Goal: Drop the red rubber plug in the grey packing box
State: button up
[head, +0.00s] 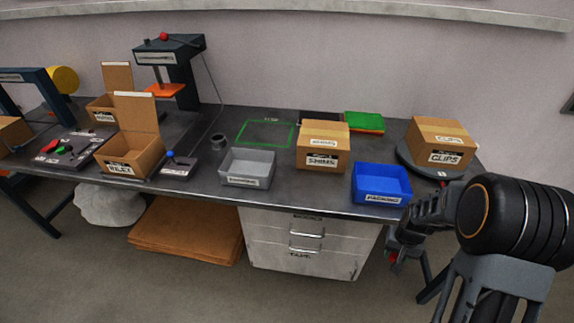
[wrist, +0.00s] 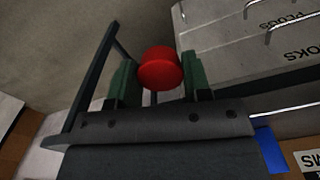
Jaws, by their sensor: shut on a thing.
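My gripper (head: 397,250) is low at the right, in front of the table's front edge. In the wrist view, its green-lined fingers are shut on the red rubber plug (wrist: 160,68), a rounded red piece. A blue open box (head: 381,180) labelled PACKING stands nearer my gripper, at the front right.
A SHIMS carton (head: 322,145) stands between the two open boxes, slightly behind. A CLIPS carton (head: 440,144) sits on a round dark stand at the right. White drawers (head: 303,245) are under the table.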

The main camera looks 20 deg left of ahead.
aim_at(240, 172)
jog(key=z, duration=2.05)
jog(key=k, duration=1.95)
jog(key=u, duration=2.55)
